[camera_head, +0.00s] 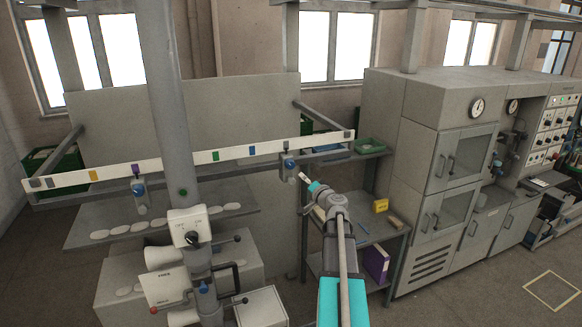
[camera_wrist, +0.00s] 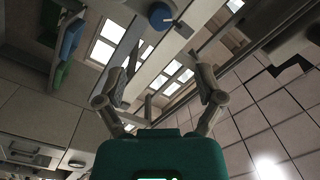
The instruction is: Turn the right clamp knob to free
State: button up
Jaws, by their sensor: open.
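The right clamp (camera_head: 289,174) sits on the long white rail, and its blue knob (camera_head: 289,163) faces my side. The knob also shows at the top of the wrist view (camera_wrist: 160,15), beyond my fingertips. My gripper (camera_head: 306,179) is just right of and slightly below the right clamp in the head view. In the wrist view my gripper (camera_wrist: 166,75) has its fingers spread wide with nothing between them. The knob appears apart from the fingers. Its exact turn position is too small to read. A left clamp (camera_head: 140,202) with a blue knob hangs farther left on the rail.
The rail (camera_head: 225,155) carries several coloured marks. A grey shelf (camera_head: 165,215) with pale oval pieces lies below it. A grey column (camera_head: 165,100) with a switch box (camera_head: 189,228) stands in front. A side shelf holds a yellow box (camera_head: 381,205) and a purple binder (camera_head: 377,263).

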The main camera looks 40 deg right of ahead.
aim_at(292, 166)
jog(key=x, duration=1.3)
jog(key=shift+w, duration=0.35)
jog(key=shift+d, duration=0.1)
jog(key=c, duration=1.2)
